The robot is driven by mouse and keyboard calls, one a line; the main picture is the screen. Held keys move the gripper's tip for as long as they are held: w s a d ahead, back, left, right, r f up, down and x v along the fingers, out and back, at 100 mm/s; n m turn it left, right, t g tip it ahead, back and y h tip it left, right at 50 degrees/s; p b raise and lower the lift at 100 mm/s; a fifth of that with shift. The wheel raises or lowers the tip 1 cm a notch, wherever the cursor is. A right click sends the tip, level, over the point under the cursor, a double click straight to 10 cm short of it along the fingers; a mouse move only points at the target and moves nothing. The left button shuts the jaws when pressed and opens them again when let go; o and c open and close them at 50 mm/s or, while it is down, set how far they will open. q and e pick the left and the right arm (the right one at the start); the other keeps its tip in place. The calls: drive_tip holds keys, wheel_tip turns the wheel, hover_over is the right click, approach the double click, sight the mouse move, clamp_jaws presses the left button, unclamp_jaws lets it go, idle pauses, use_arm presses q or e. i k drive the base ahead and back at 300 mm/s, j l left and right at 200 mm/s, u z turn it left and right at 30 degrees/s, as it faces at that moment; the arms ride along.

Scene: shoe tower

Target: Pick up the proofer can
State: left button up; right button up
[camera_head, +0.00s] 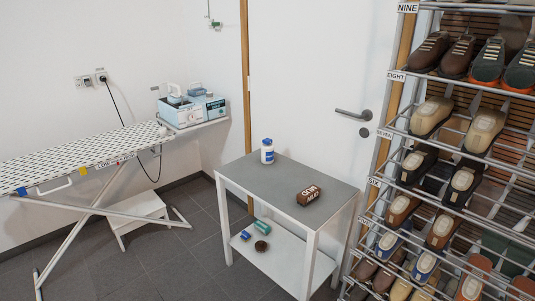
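A small white side table (231,180) with a grey top stands in the middle of the view. An upright white-and-blue can (267,151) stands near its back left edge. On the table's lower shelf, a teal cylinder (262,227) seems to lie on its side, with a small blue object (246,235) to its left. I cannot read the labels, so I cannot tell which of these is the proofer can. Neither of my grippers shows in the view.
A brown block-shaped item with white lettering (308,195) lies on the tabletop; a dark round tin (261,246) sits on the lower shelf. A shoe rack (391,75) stands close on the right. An ironing board (80,160) with a blue steam iron station (190,108) is left.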

sight(266, 152)
drive_tip(key=i+z, duration=0.1)
drive_tip(key=i, duration=1.15)
